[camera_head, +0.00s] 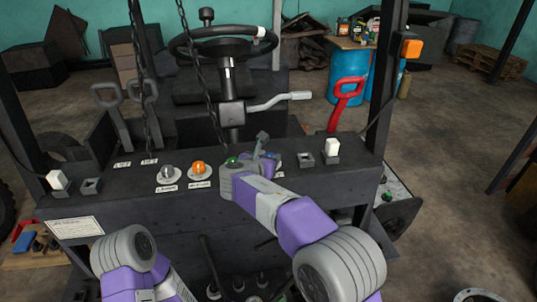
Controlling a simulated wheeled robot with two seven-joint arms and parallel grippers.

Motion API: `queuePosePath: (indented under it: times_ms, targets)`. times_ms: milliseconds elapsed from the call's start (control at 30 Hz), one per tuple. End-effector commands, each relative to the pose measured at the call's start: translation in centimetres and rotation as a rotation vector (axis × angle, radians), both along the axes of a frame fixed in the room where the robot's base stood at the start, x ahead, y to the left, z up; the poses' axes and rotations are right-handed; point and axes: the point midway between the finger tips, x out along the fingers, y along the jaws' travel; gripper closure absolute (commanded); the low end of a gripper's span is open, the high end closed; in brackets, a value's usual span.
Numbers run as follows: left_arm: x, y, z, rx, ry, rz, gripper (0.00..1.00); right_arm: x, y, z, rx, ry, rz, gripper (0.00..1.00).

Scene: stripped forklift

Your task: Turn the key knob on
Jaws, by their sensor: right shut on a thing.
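The forklift's dark control panel (330,184) runs across the middle of the view. My right arm reaches in from the lower right, and its gripper (264,152) is at the panel top, just right of the green light (233,161). The gripper is shut on the key knob, which is mostly hidden by the fingers and wrist, so its turn angle cannot be told. Part of my left arm shows at the lower left, below the panel's front. The left gripper is not in view.
An orange light (199,168) and a grey one (167,173) sit left of the green one. White switches (57,180) stand near both panel ends. The steering wheel (223,44), hanging chains and a red lever (346,101) rise behind the panel.

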Motion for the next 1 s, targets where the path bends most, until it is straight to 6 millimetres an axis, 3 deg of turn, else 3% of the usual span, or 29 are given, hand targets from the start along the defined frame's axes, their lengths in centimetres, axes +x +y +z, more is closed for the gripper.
queuePosePath:
  times_ms: [467,500,667,1000]
  targets:
    - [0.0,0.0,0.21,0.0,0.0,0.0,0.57,0.02,0.01,0.01,0.0,-0.001,-0.017,0.91]
    - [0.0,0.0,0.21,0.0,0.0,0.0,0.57,0.02,0.01,0.01,0.0,-0.001,-0.017,0.59]
    - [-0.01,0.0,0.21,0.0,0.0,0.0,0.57,0.02,0.0,0.0,0.001,0.0,-0.016,0.34]
    - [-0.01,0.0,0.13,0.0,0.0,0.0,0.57,-0.34,0.2,0.17,0.001,-0.001,-0.015,0.34]
